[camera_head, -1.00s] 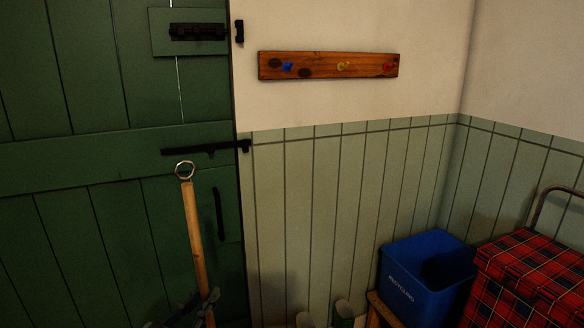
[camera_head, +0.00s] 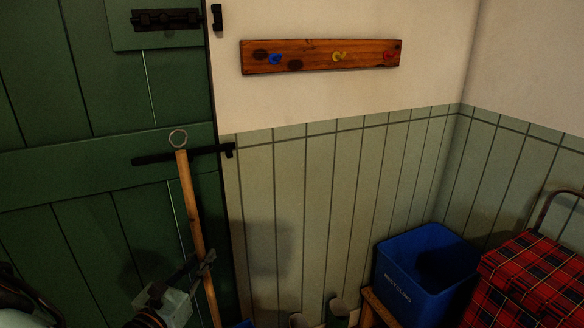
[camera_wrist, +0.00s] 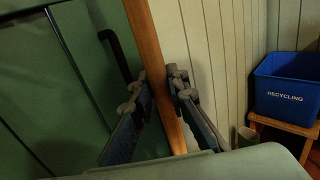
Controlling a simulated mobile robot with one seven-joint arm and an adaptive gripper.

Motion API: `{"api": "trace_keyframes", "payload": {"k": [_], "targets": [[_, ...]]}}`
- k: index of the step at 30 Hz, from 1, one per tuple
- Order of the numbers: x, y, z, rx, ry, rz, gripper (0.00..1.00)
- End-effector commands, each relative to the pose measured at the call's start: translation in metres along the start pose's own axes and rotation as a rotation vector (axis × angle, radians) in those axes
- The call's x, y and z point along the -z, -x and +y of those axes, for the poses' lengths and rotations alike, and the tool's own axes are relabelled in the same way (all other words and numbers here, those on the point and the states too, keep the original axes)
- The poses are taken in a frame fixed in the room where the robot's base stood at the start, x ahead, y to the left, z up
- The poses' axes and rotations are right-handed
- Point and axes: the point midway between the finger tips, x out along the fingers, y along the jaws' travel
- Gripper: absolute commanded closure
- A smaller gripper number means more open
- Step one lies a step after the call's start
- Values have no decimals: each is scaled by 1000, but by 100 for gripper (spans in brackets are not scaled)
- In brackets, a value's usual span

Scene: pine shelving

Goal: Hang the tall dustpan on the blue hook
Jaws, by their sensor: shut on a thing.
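The tall dustpan has a long wooden handle (camera_head: 191,205) with a metal ring (camera_head: 178,138) at its top. It stands nearly upright, leaning slightly left, in front of the green door. My gripper (camera_head: 204,264) is shut on the handle well below the ring. In the wrist view the handle (camera_wrist: 146,45) passes between the two fingers (camera_wrist: 160,92). A sliver of blue (camera_head: 240,324) shows at the bottom edge of the head view; I cannot tell whether it is the pan. The blue hook (camera_head: 275,59) is on the wall board, higher than the ring and to its right.
The wooden board (camera_head: 310,60) also carries a yellow hook (camera_head: 340,56) and a red hook (camera_head: 390,56). A blue recycling bin (camera_head: 405,280) on a wooden stool and a red tartan trolley (camera_head: 535,280) stand at right. Boots (camera_head: 337,312) stand below the panelled wall.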

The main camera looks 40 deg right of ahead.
Motion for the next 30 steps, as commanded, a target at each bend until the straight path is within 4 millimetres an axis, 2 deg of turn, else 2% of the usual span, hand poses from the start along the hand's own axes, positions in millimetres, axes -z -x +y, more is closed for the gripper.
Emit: {"api": "trace_keyframes", "payload": {"k": [1,8,18,24,30], "targets": [[-19,-14,-7,20,0,-6,100],[-53,-66,-36,78,4,-9,100],[-101,-137,-94,165,7,-5,100],[-124,-170,-130,210,5,2,100],[-135,-190,-156,238,4,9,100]]}}
